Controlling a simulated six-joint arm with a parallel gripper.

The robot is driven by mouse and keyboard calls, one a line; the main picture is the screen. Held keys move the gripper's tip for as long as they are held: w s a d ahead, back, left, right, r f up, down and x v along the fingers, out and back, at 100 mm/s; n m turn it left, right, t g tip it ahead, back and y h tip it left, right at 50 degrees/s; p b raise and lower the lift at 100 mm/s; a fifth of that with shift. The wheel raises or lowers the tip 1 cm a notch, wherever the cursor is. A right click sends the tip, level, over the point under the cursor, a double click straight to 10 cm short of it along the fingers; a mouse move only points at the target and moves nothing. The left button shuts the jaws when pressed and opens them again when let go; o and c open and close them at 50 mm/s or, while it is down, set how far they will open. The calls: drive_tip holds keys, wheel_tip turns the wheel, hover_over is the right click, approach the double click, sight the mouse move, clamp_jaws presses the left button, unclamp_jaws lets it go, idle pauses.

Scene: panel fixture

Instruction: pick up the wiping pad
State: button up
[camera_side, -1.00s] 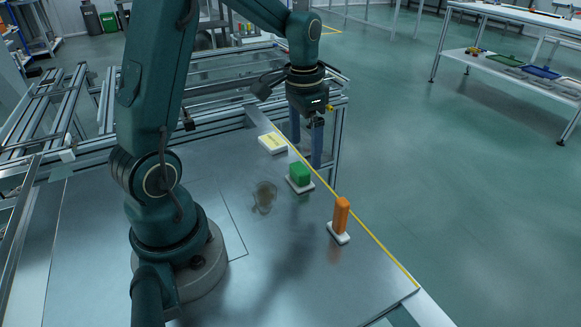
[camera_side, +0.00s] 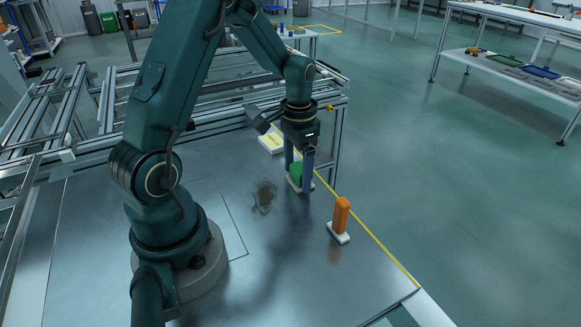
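A green block on a white base (camera_side: 296,171) stands on the metal panel near the yellow line. An orange upright block on a white base (camera_side: 341,216) stands farther to the right and nearer the camera. A flat white piece with a yellow top (camera_side: 271,142) lies behind. Which of these is the wiping pad, the picture does not make plain. My gripper (camera_side: 298,180) points down with its two fingers apart, one on each side of the green block. The fingers partly hide the block, and I cannot tell whether they touch it.
A brown smudge (camera_side: 264,196) marks the metal panel (camera_side: 290,265) left of the green block. A yellow line (camera_side: 378,245) runs along the panel's right edge. Aluminium framing (camera_side: 215,122) stands behind the panel. The panel's front middle is clear.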

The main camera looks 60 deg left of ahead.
sight(296, 167)
drive_tip(key=c, duration=1)
drive_tip(key=shift+c, duration=0.2)
drive_tip(key=shift+r, duration=0.45)
drive_tip(key=r, duration=0.3)
drive_tip(key=shift+s+a+r, duration=0.15)
drive_tip(key=shift+a+r, duration=0.05)
drive_tip(key=shift+r, duration=0.15)
drive_tip(key=s+a+r, duration=0.6)
drive_tip(key=s+a, duration=0.1)
drive_tip(key=s, duration=0.1)
drive_tip(key=shift+s+r, duration=0.2)
drive_tip(key=shift+s, duration=0.15)
